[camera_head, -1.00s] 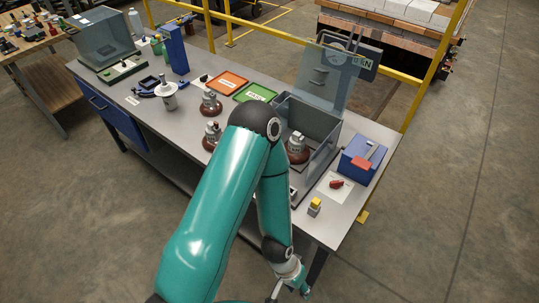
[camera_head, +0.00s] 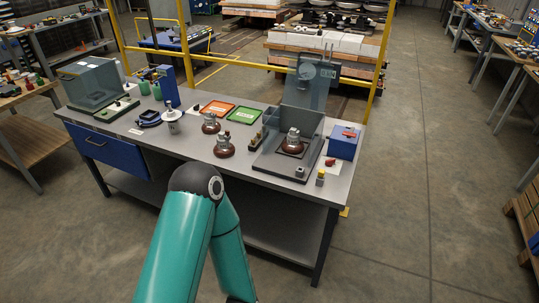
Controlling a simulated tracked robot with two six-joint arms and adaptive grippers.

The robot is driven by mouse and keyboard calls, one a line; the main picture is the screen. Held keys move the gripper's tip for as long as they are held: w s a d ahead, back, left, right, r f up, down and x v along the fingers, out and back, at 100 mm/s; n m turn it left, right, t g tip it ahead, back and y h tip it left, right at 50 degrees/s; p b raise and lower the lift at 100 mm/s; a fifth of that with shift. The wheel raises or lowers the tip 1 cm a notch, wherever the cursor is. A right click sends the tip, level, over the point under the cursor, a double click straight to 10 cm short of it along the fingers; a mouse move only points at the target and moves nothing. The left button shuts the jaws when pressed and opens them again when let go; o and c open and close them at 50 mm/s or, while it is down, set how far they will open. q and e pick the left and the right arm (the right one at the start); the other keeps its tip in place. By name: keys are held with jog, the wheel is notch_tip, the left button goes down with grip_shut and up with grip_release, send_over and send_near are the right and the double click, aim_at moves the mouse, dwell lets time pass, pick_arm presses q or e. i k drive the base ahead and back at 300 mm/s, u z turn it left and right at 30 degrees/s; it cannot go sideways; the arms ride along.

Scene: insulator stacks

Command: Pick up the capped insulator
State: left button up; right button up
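Two brown insulators with grey caps stand upright on the grey workbench (camera_head: 185,141), one farther back (camera_head: 211,124) and one nearer the front (camera_head: 224,148). A third brown insulator with a grey cap (camera_head: 293,142) stands inside the open clear-walled box (camera_head: 268,166) at the right. A white insulator-like piece (camera_head: 172,118) stands at the left, near a dark blue holder (camera_head: 148,119). I cannot tell which one the task means. One teal arm of mine reaches down in front of the bench. Neither gripper is in view.
A red tray (camera_head: 216,108) and a green tray (camera_head: 244,115) lie at the back. A blue box (camera_head: 343,143) is at the right end, with a small yellow-topped block (camera_head: 320,178) in front. A clear case (camera_head: 93,80) stands at the left. Yellow railing (camera_head: 230,60) runs behind.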

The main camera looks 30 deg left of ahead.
aim_at(292, 146)
jog(key=u, duration=0.35)
jog(key=k, duration=0.2)
jog(key=u, duration=0.85)
jog(key=i, duration=1)
jog(key=u, duration=0.05)
